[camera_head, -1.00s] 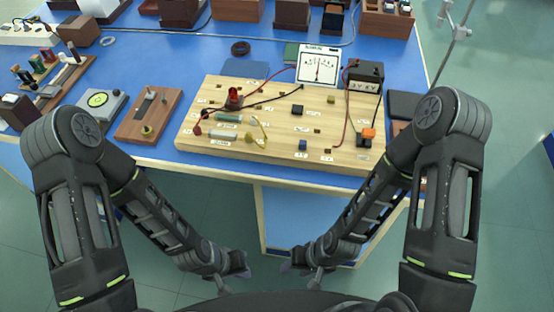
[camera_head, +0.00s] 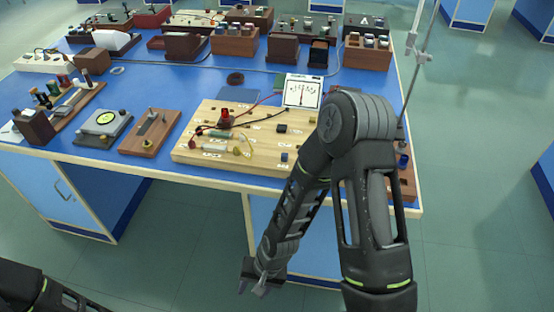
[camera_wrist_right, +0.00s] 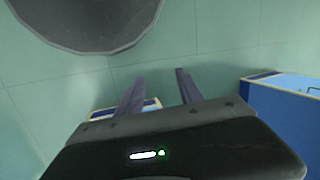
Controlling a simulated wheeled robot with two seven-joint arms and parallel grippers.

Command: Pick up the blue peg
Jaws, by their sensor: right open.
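A small blue peg-like piece (camera_head: 403,160) stands at the right edge of the blue-topped bench, at a brown wooden holder (camera_head: 408,188). My right arm hides part of that holder. My right gripper (camera_head: 252,288) hangs low in front of the bench, below the tabletop and well away from the blue piece. In the right wrist view its two fingers (camera_wrist_right: 158,90) are apart with nothing between them, over the floor. My left gripper is out of view; only a bit of my left arm shows at bottom left.
A wooden circuit board (camera_head: 215,165) with leads and a white meter (camera_head: 302,91) sits on the bench (camera_head: 180,95) beside my right arm. Wooden boxes (camera_head: 235,42) line the back. A metal stand (camera_head: 424,57) rises at the right. Floor in front is clear.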

